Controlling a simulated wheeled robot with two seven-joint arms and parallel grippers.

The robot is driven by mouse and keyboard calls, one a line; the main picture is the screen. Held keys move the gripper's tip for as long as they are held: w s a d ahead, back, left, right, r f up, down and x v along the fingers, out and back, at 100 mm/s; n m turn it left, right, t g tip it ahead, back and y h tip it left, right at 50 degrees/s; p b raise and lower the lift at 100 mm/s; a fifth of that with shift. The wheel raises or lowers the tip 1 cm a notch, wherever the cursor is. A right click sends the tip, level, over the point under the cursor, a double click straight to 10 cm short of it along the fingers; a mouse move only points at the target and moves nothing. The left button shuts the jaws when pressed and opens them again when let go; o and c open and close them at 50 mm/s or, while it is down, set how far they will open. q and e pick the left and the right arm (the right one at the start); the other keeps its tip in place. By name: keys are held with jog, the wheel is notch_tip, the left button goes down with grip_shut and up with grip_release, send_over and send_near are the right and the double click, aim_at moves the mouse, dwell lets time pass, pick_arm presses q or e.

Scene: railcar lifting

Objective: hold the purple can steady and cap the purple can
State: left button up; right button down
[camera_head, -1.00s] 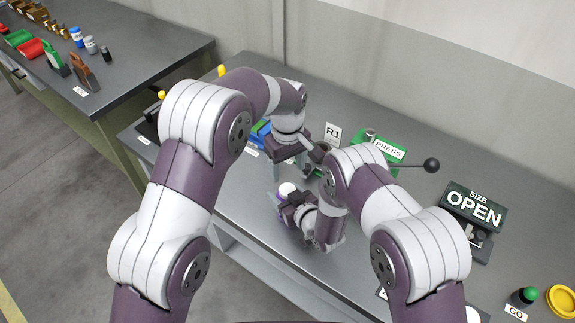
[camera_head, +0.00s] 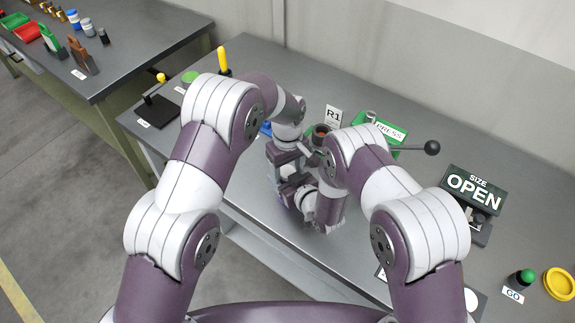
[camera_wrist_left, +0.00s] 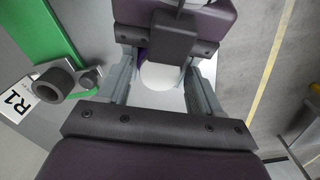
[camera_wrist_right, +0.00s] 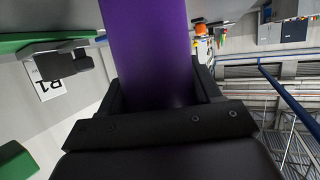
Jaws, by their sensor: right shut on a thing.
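The purple can (camera_wrist_right: 150,50) fills the middle of the right wrist view, between the fingers of my right gripper (camera_wrist_right: 152,92), which is shut on it. In the left wrist view a white round top (camera_wrist_left: 161,76) shows, with a sliver of purple beside it; I cannot tell whether it is a seated cap. My left gripper (camera_wrist_left: 158,88) is open above it, one finger on each side. In the head view my left gripper (camera_head: 284,172) is over my right gripper (camera_head: 290,195), and they hide most of the can.
The green press (camera_head: 392,136) with its black-knobbed lever stands behind, near the R1 sign (camera_head: 333,117). The size gauge (camera_head: 472,192) marked OPEN is to the right, with a green GO button (camera_head: 524,277) and a yellow ring (camera_head: 561,283). The table's front edge is close to the grippers.

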pick_arm(q)
jog(key=c, duration=0.9)
jog(key=m, duration=0.3)
jog(key=shift+c, duration=0.2)
jog(key=o, duration=1.2)
jog(key=shift+c, duration=0.2)
jog(key=shift+r, duration=2.25)
jog(key=shift+r+n, duration=1.6)
jog(key=shift+r, duration=0.15)
jog(key=shift+c, duration=0.2)
jog(key=shift+f, duration=4.05)
